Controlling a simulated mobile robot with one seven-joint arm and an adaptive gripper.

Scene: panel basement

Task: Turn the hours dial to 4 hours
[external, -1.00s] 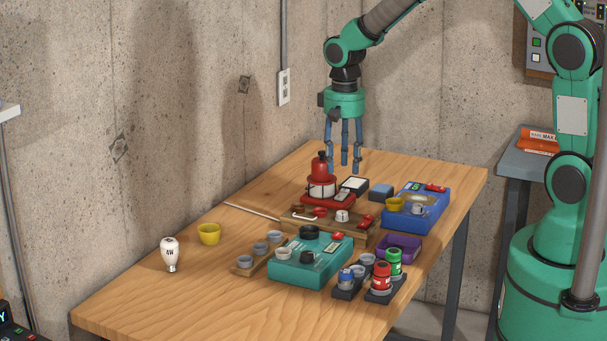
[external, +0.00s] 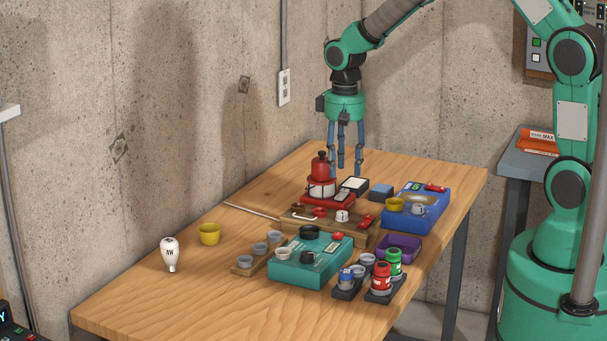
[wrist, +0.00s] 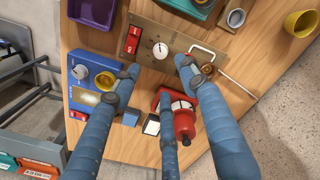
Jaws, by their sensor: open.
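My gripper (external: 346,168) hangs over the far part of the table with its three blue fingers spread and nothing between them. In the wrist view the gripper (wrist: 160,76) is above the wooden panel's near edge. A white dial with a dark pointer mark (wrist: 160,50) sits on the wooden panel (wrist: 183,33); it also shows in the external view (external: 342,216). No hours lettering is legible, so I cannot tell which dial is the hours dial.
A red bottle-like object (external: 322,167) stands on a red base beside the gripper. A teal box (external: 300,266), purple tray (external: 403,242) and red and green canisters (external: 381,275) crowd the nearer side. A white bulb (external: 170,254) and yellow cup (external: 209,234) stand left.

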